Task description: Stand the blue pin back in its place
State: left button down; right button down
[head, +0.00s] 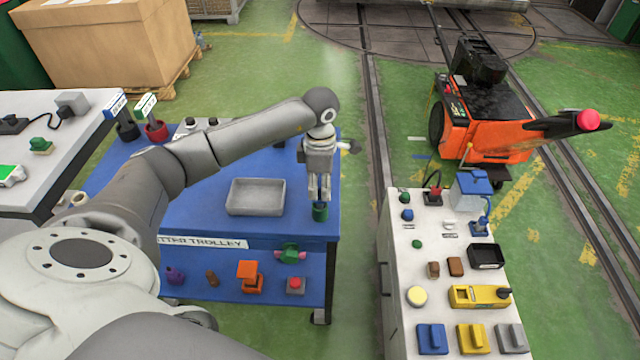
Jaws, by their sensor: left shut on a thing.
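My left gripper (319,194) points down over the right front corner of the blue trolley top. It is shut on a slim blue piece, which looks like the blue pin (323,188) and is mostly hidden by the fingers. Just below the fingertips is a small dark green cup (320,212) on the trolley top. I cannot tell whether the pin's lower end is inside the cup or just above it. My right gripper is not in view.
A grey tray (256,210) lies left of the gripper on the blue trolley (190,215). A red cup (156,132) and a black cup (128,131) stand at its back left. A white bench (398,235) with several small parts stands to the right, across a floor gap.

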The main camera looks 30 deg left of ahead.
pick_arm(q)
jog(key=shift+f+b, duration=1.05)
jog(key=shift+f, duration=0.2)
jog(key=c, duration=1.1)
grip_release()
jog(key=shift+r, duration=0.1)
notch_tip(320, 180, up, 12)
jog(key=shift+f, duration=0.1)
